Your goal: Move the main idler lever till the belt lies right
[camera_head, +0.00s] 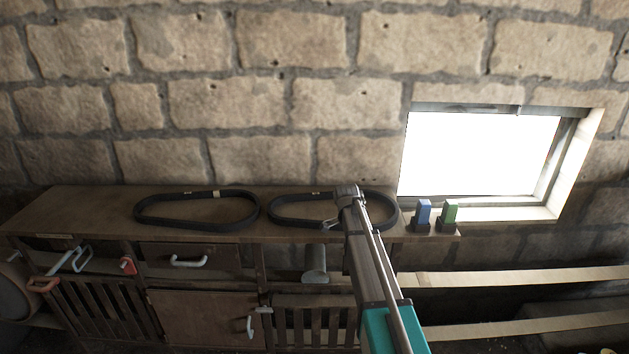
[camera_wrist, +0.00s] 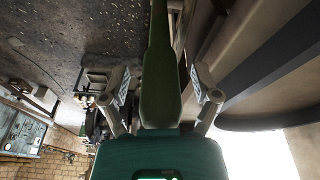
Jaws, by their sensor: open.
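In the wrist view, my gripper (camera_wrist: 162,85) is open, with one finger on each side of a long dark green handle (camera_wrist: 160,60). The handle runs from the top edge of the picture down toward the palm, widening on the way. It looks like a lever grip, but I cannot tell if it is the main idler lever. Both fingers look apart from it. At the right, a wide dark band (camera_wrist: 275,62), perhaps the belt, crosses a tan rounded surface; how it lies is not clear.
In the head view, two black belt loops (camera_head: 197,226) lie on a brown cabinet (camera_head: 85,210) by the stone wall. My arm crosses the right loop. A blue block (camera_head: 424,211) and a green block (camera_head: 449,212) stand right of it, below a bright window (camera_head: 480,155).

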